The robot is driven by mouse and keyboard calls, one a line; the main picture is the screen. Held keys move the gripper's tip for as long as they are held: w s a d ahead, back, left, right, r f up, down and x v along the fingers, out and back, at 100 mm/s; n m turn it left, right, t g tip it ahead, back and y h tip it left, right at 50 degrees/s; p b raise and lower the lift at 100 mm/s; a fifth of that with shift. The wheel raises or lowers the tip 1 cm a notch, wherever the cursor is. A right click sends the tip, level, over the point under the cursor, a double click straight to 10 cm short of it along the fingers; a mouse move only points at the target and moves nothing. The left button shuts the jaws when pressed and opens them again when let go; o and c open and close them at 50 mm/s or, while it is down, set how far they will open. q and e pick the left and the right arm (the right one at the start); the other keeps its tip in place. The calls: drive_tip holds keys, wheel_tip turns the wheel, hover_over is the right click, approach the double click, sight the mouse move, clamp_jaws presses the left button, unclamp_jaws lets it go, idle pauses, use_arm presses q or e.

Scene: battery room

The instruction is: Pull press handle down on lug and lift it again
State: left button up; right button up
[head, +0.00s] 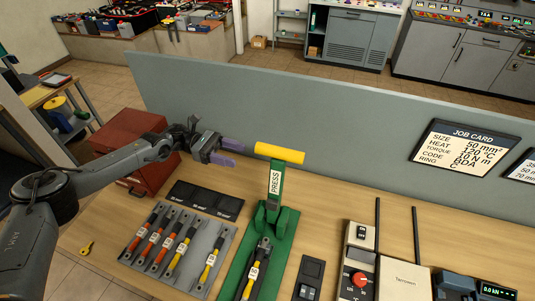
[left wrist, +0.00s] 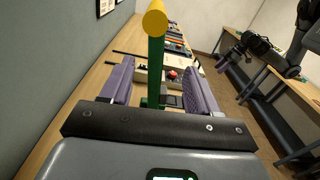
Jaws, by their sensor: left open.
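The green press (head: 268,215) stands on the bench with its lever up, and a yellow press handle (head: 279,153) lies crosswise at its top. A cable with a yellow sleeve and black end (head: 256,272) lies on the green base; its lug tip is hard to make out. My left gripper (head: 236,153) is open just left of the handle, its purple fingers pointing at it, apart from it. In the left wrist view the handle (left wrist: 155,22) stands end-on beyond and between the open fingers (left wrist: 160,85). My right gripper (left wrist: 232,58) shows small, away from the press.
A grey rack (head: 208,262) with several cables and a red toolbox (head: 128,150) stand left of the press. A controller with a red knob (head: 359,280) and a beige box (head: 403,280) stand right. A grey partition (head: 340,125) with a job card (head: 465,145) rises behind.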

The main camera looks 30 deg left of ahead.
sight(268, 149)
use_arm(q)
drive_tip(key=shift+m, duration=0.4)
drive_tip(key=w+d+r, duration=0.1)
drive_tip(key=d, duration=0.1)
drive_tip(key=w+d+r+p, duration=0.1)
drive_tip(key=d, duration=0.2)
drive_tip(key=w+d+r+p, duration=0.1)
drive_tip(key=d+r, duration=0.1)
drive_tip(key=d, duration=0.1)
drive_tip(key=shift+d, duration=0.25)
drive_tip(key=shift+w+d+f+p, duration=0.1)
drive_tip(key=shift+d+p, duration=0.2)
drive_tip(key=shift+d, duration=0.6)
drive_tip(key=shift+c, duration=0.2)
clamp_jaws()
